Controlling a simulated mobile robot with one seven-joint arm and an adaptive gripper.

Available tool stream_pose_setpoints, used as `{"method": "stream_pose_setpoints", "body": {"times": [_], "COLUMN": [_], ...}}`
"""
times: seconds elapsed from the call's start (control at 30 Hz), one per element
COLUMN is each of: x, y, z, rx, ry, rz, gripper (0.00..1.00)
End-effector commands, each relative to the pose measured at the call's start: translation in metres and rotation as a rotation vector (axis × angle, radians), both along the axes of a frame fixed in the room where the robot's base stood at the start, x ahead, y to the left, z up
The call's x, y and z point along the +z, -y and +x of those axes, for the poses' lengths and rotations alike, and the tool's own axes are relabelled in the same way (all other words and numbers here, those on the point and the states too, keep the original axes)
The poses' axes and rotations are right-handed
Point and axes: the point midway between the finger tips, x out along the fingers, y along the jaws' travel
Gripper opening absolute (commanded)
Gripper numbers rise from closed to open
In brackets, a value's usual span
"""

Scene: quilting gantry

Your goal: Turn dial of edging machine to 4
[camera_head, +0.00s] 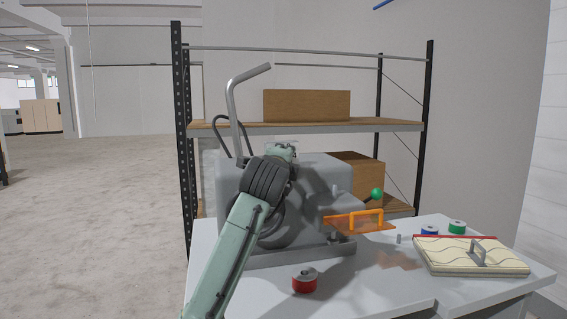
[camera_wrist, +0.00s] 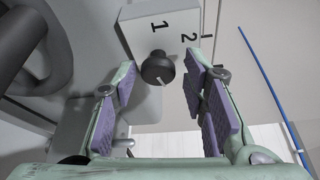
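The edging machine (camera_head: 318,180) is a grey machine on the table, partly covered by my arm in the head view. Its dial (camera_wrist: 155,66) is a round black knob on a pale grey box (camera_wrist: 130,30) in the wrist view. The figures 1 and 2 show beside the knob; no 4 is in sight. A small pale mark shows on the knob's lower part. My gripper (camera_wrist: 160,78) is open, its purple-padded fingers on either side of the knob in the picture, with visible gaps. I cannot tell the depth between them. The head view hides the dial and my fingers.
On the table (camera_head: 365,280) are a red spool (camera_head: 305,283), blue spool (camera_head: 429,231), green spool (camera_head: 457,228) and cream pad (camera_head: 450,256) with a handle. An orange plate (camera_head: 345,226) and green-knobbed lever (camera_head: 376,194) stick out right. A shelf rack (camera_head: 300,127) stands behind.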

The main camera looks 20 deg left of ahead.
Motion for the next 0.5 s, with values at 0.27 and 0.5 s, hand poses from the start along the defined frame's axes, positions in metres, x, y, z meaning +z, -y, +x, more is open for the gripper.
{"method": "stream_pose_setpoints", "body": {"times": [0.27,0.5], "x": [-0.001,0.000], "y": [0.000,0.003], "z": [0.000,-0.013], "rx": [0.000,-0.002], "ry": [-0.003,-0.001], "rz": [-0.002,-0.001], "gripper": [0.47,0.47]}}
